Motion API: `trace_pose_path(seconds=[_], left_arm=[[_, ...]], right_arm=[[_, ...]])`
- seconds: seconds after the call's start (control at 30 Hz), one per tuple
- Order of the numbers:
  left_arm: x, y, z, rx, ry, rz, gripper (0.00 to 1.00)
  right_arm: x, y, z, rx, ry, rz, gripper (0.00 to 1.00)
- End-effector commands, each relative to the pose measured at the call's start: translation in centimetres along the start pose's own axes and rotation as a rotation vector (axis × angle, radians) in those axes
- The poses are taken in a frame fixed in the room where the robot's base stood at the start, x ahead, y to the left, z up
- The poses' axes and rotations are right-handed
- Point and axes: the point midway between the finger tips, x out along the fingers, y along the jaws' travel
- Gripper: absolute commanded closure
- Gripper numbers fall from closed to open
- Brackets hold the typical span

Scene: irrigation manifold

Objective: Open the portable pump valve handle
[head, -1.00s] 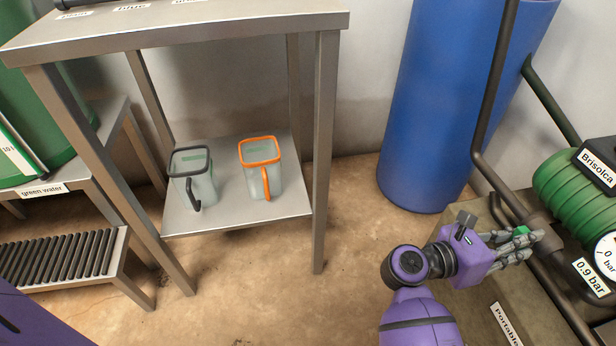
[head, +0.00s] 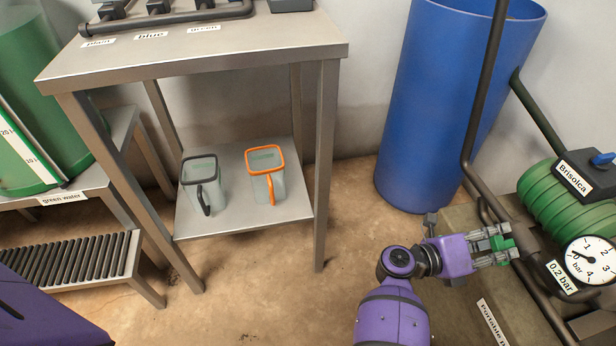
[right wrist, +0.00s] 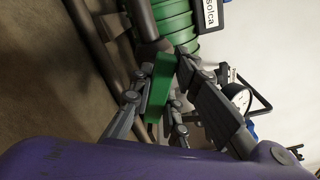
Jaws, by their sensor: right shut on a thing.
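The green valve handle (head: 501,244) is by the dark pipe at the lower right of the head view. In the right wrist view the handle (right wrist: 160,88) is a green bar between my fingers. My right gripper (head: 508,242) is shut on it, with fingers on both sides. The portable pump has a green ribbed body (head: 560,205) and a round gauge (head: 590,260) with its needle near 0. The label below the gauge reads 0.2 bar. My left gripper is not in view.
A tall blue barrel (head: 440,120) stands behind my right arm. A dark vertical pipe (head: 480,100) runs in front of it. A metal table (head: 320,170) with a grey-rimmed jug (head: 203,185) and an orange-rimmed jug (head: 266,176) is at left. The floor between is clear.

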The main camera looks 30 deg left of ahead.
Motion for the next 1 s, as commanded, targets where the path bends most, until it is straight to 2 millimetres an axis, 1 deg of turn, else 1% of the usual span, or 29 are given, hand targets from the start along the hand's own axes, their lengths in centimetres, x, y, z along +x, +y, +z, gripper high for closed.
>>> trace_pose_path(seconds=[0.03, 0.1, 0.3, 0.5, 0.7, 1.0], left_arm=[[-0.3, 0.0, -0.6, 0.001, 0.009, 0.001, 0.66], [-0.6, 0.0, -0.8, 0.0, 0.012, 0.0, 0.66], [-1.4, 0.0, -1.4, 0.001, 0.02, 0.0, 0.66], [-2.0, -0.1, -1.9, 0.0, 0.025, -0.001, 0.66], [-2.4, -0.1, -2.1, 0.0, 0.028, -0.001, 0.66], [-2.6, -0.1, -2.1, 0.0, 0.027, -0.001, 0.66]], right_arm=[[-0.1, 0.0, 0.0, -0.044, 0.004, 0.003, 1.0], [-0.1, 0.0, 0.0, -0.11, 0.004, 0.004, 1.0], [-0.1, 0.2, -0.1, -0.283, 0.004, 0.004, 1.0], [-0.1, 0.4, -0.2, -0.418, 0.003, 0.004, 1.0], [-0.1, 0.5, -0.2, -0.507, 0.003, 0.004, 1.0], [-0.1, 0.6, -0.3, -0.561, 0.001, 0.003, 1.0]])
